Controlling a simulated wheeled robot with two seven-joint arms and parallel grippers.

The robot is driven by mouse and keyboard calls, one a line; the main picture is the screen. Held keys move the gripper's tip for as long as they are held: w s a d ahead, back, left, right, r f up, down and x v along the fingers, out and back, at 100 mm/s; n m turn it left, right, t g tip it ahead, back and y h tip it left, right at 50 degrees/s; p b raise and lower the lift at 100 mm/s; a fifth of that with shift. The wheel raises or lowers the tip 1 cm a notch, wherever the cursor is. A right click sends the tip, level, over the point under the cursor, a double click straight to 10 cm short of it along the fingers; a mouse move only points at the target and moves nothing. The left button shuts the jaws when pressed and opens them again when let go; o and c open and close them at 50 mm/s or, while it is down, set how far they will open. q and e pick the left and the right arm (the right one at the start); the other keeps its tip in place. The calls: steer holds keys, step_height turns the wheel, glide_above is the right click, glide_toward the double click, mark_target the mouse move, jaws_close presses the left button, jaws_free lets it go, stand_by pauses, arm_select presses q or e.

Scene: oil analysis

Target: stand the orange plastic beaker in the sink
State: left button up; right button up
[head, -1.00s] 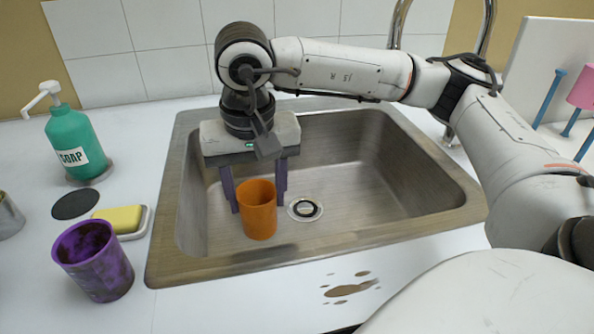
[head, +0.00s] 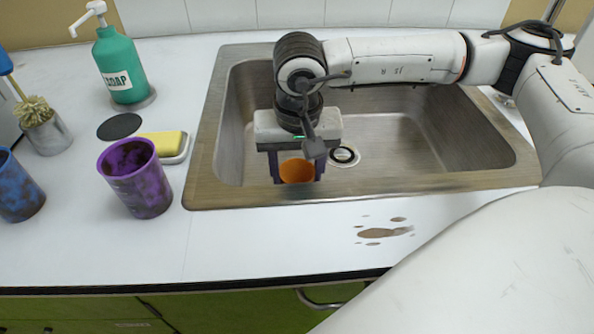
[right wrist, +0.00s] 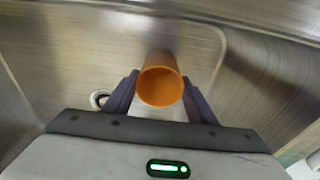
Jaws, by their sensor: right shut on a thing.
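The orange plastic beaker (head: 297,171) is inside the sink (head: 440,184), near its front wall, with its mouth upward. The sink's front rim hides its lower part, so I cannot tell whether it touches the sink floor. My right gripper (head: 298,177) reaches down into the sink and is shut on the beaker. In the right wrist view the beaker (right wrist: 161,85) sits between the two purple fingers, its open mouth facing the camera. My left gripper is not in view.
The drain (head: 344,156) lies right of the beaker. A brown spill (head: 384,233) marks the front counter.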

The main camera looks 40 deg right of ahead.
steer(key=shift+f, duration=0.25)
steer(key=o, duration=1)
steer(key=shift+r, duration=0.1)
steer(key=shift+o, duration=0.2)
step_height(320, 180, up, 12)
steer(key=s+a+p, duration=0.1)
steer(key=shift+s, duration=0.25)
steer(key=shift+r, duration=0.15)
